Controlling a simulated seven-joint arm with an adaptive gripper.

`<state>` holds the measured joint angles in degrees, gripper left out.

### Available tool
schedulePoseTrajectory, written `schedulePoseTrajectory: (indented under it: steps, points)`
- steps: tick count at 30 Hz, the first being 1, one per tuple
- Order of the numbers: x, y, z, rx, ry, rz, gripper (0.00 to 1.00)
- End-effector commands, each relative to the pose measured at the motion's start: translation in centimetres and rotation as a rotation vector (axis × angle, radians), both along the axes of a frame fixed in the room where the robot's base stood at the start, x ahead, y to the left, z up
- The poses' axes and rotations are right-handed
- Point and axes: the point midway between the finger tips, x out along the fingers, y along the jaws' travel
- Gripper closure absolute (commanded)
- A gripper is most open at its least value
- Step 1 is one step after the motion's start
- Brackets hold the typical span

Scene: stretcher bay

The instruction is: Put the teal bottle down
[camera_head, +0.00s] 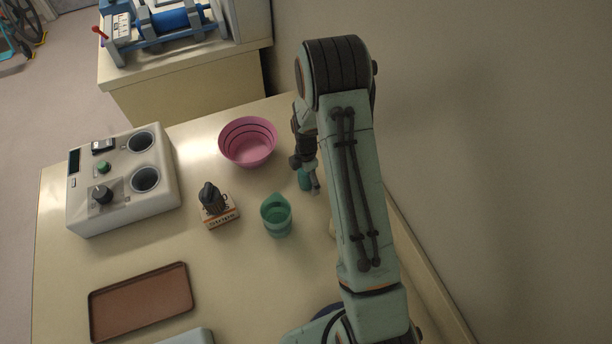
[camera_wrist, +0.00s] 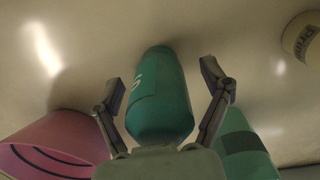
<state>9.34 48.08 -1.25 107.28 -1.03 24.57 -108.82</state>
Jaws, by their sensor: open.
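The teal bottle (camera_wrist: 160,95) is between the two fingers of my gripper (camera_wrist: 166,88) in the wrist view. The fingers are spread, with a visible gap on each side of the bottle. The bottle's far end appears to meet the tabletop, but contact there is hard to tell. In the head view only a small part of the teal bottle (camera_head: 305,180) shows, below my gripper (camera_head: 309,172), right of the pink bowl; my arm hides much of that spot.
A pink bowl (camera_head: 247,151) and a green cup (camera_head: 276,222) stand close by on the table (camera_head: 240,290). A dark-topped bottle (camera_head: 211,198) is by a small labelled box (camera_head: 222,217). A control unit (camera_head: 125,190) and brown tray (camera_head: 140,303) are left. A wall is right.

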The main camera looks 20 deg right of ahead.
Motion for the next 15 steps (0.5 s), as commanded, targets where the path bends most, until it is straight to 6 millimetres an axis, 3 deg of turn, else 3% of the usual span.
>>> schedulePoseTrajectory:
  steps: [5, 15]
  points:
    - [0.1, 0.0, 0.9, -0.001, -0.002, 0.0, 0.22]
    - [0.1, 0.0, 8.2, -0.001, -0.006, 0.001, 0.22]
